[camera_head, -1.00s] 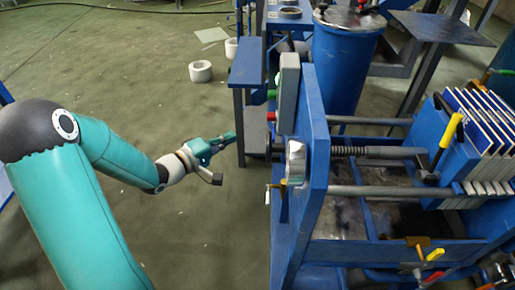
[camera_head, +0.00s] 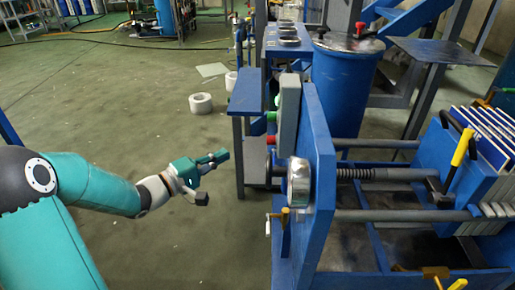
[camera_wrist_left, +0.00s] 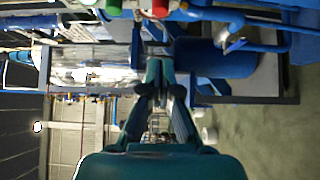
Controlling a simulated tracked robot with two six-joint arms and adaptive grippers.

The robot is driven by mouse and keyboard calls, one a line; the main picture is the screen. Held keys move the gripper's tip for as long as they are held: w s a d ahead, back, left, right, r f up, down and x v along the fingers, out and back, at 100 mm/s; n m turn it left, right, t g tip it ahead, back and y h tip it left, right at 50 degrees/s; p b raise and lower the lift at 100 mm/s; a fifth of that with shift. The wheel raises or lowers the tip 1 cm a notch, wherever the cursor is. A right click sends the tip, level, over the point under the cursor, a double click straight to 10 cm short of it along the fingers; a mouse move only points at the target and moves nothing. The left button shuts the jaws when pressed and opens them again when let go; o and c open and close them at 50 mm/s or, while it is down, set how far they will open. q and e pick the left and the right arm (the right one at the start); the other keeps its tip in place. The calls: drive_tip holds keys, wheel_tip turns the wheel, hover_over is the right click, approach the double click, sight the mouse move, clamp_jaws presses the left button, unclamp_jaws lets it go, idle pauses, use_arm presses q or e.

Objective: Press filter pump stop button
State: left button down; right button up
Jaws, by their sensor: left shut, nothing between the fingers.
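A grey control box (camera_head: 289,100) is on the left side of the filter press's blue end plate (camera_head: 318,150). A green button (camera_head: 271,116) and, below it, a red button (camera_head: 271,140) stick out of its left side. Both the green button (camera_wrist_left: 114,7) and red button (camera_wrist_left: 161,8) also show at the top of the left wrist view. My left gripper (camera_head: 225,156) is shut and empty, left of the red button and slightly lower in the picture, with a clear gap. Its closed fingers (camera_wrist_left: 160,65) fill the middle of the wrist view. My right gripper is not in view.
A blue stand (camera_head: 245,92) is just beyond my left gripper. A round metal gauge (camera_head: 298,183) is below the buttons on the press. A blue drum (camera_head: 345,90) stands behind. White rolls (camera_head: 201,103) lie on the floor, and the floor at left is open.

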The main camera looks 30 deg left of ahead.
use_arm(q)
drive_tip(key=b, duration=0.2)
approach(272, 140)
drive_tip(key=w+a+f, duration=0.1)
drive_tip(key=w+a, duration=0.3)
drive_tip(key=w+d, duration=0.1)
drive_tip(key=w+d+b, duration=0.1)
drive_tip(key=d, duration=0.1)
drive_tip(key=shift+w+d, duration=0.2)
drive_tip(key=shift+d, duration=0.05)
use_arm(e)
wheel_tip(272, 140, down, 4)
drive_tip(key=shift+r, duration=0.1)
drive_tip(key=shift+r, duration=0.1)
